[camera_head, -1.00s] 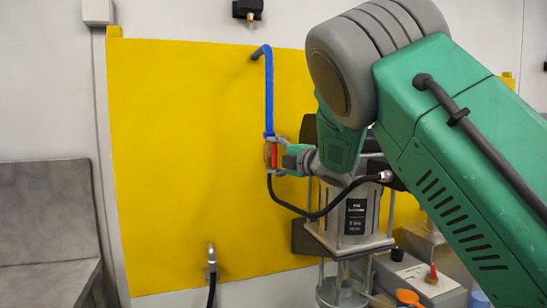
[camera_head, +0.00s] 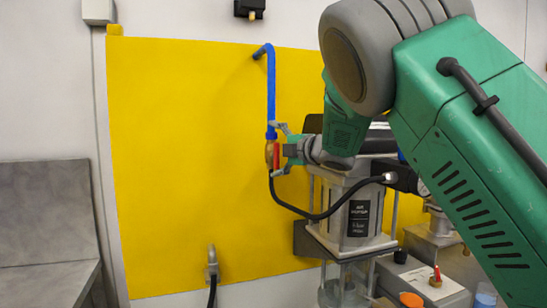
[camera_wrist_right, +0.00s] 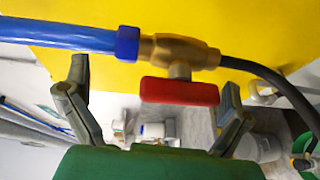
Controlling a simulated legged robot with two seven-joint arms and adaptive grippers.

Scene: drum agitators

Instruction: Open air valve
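The air valve is a small brass body (camera_head: 269,152) with a red lever handle (camera_head: 277,157), hanging in line below a blue hose (camera_head: 271,90). A black hose (camera_head: 300,212) leaves its lower end. In the right wrist view the brass body (camera_wrist_right: 180,51) lies sideways and the red handle (camera_wrist_right: 180,92) runs parallel to it. My right gripper (camera_head: 282,150) is just right of the valve. My left gripper is not in view.
A yellow wall panel (camera_head: 180,160) stands behind the valve. The grey agitator unit (camera_head: 355,215) is below and right of my right gripper. A grey tap (camera_head: 212,262) sits low on the panel, and a grey seat (camera_head: 45,220) is at left. The space left of the valve is free.

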